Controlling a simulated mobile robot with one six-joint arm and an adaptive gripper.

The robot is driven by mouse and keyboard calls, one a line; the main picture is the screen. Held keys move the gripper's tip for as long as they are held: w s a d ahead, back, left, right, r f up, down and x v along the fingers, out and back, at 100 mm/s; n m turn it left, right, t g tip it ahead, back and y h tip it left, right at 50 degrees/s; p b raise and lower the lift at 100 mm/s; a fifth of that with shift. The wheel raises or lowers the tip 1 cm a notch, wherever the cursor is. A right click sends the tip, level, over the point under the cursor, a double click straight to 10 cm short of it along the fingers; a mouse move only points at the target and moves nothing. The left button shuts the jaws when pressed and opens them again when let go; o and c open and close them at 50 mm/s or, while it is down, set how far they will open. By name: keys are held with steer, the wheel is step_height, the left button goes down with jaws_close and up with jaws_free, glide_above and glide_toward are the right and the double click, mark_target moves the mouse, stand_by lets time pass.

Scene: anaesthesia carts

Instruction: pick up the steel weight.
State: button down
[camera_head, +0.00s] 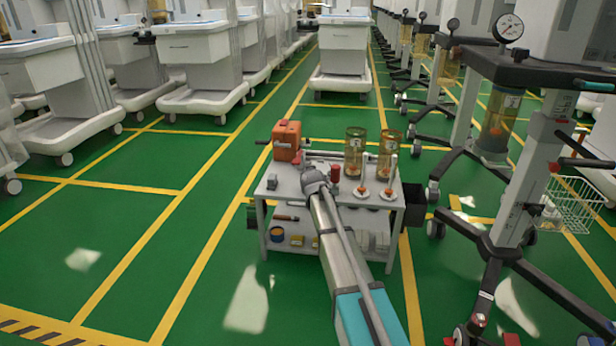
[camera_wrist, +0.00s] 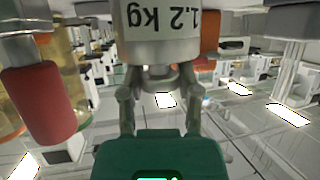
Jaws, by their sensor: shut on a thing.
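The steel weight (camera_wrist: 160,45) is a grey metal cylinder with a white label reading "1.2 kg", upside down in the wrist view. My gripper (camera_wrist: 158,88) is shut on the narrow neck of the weight, with a finger on each side. In the head view my gripper (camera_head: 318,180) is over the grey work table (camera_head: 345,203), and my own arm and wrist hide most of what it holds. I cannot tell from these frames whether the weight touches the table top.
An orange box (camera_head: 286,141) stands at the table's back left. A red cylinder (camera_head: 335,173) is close to my gripper's right; two amber cylinders (camera_head: 354,150) (camera_head: 387,153) stand beyond it. A wheeled stand (camera_head: 485,245) is at right. Green floor is free at left.

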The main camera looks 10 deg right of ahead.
steer(key=shift+r+p, duration=1.25)
steer(key=shift+r, duration=0.2)
steer(key=s+d+r+p, duration=0.9)
steer(key=s+r, duration=0.1)
steer(key=shift+s+p, duration=0.25)
steer(key=shift+p, duration=0.15)
steer(key=shift+d+f, duration=0.1)
